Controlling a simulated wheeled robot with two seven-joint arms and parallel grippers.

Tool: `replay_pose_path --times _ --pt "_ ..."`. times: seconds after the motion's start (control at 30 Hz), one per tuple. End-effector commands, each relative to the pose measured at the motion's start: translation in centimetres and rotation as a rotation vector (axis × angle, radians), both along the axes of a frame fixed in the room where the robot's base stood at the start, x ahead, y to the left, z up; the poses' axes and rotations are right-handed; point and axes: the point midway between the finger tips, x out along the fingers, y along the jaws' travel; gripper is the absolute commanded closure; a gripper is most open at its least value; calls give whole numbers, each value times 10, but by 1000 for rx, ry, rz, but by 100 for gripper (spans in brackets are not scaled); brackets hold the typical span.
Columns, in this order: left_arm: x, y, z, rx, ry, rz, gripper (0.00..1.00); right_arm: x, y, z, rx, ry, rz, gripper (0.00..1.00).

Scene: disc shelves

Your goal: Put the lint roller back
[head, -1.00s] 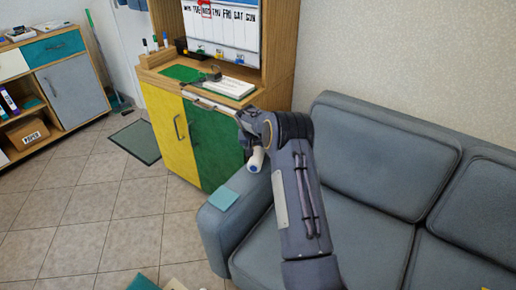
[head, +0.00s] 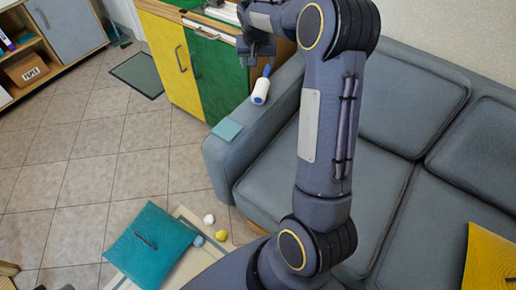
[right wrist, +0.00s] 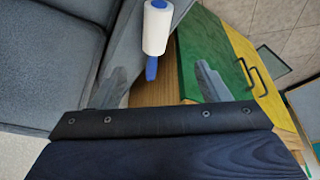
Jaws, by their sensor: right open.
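The lint roller (head: 261,90) has a white roll and a blue handle and lies on the far end of the sofa's left armrest (head: 240,145). My right gripper (head: 256,52) is open and empty, just behind and above the roller's handle end in the head view. In the right wrist view the lint roller (right wrist: 156,28) points its blue handle into the space between the two spread fingers (right wrist: 165,75), with no finger closed on it. My left gripper is not in view.
A yellow and green cabinet (head: 222,72) stands close behind the armrest. A teal cloth (head: 228,129) lies on the armrest in front of the roller. A teal cushion (head: 150,243) and small balls (head: 221,235) lie on the floor.

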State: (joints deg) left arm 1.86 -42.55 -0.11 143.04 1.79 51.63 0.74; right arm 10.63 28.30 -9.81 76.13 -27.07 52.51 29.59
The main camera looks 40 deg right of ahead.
Motion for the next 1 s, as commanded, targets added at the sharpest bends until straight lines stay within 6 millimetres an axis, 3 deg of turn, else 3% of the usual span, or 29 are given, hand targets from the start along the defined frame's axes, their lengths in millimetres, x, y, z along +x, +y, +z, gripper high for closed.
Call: replay_pose_path --times 0.03,0.1,0.23,0.37,0.53,0.7,1.0 --pt "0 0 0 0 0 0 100 -23 18 24 42 -26 36 31" --pt "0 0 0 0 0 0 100 -57 45 45 101 -54 93 31" --pt "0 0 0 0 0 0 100 -124 99 72 193 -108 215 31" --pt "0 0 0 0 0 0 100 -195 153 81 266 -163 343 31" --pt "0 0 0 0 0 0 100 -271 210 66 323 -223 490 31" --pt "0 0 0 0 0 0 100 -310 240 47 346 -253 569 31" --pt "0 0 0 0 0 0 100 -319 247 41 351 -259 589 31"
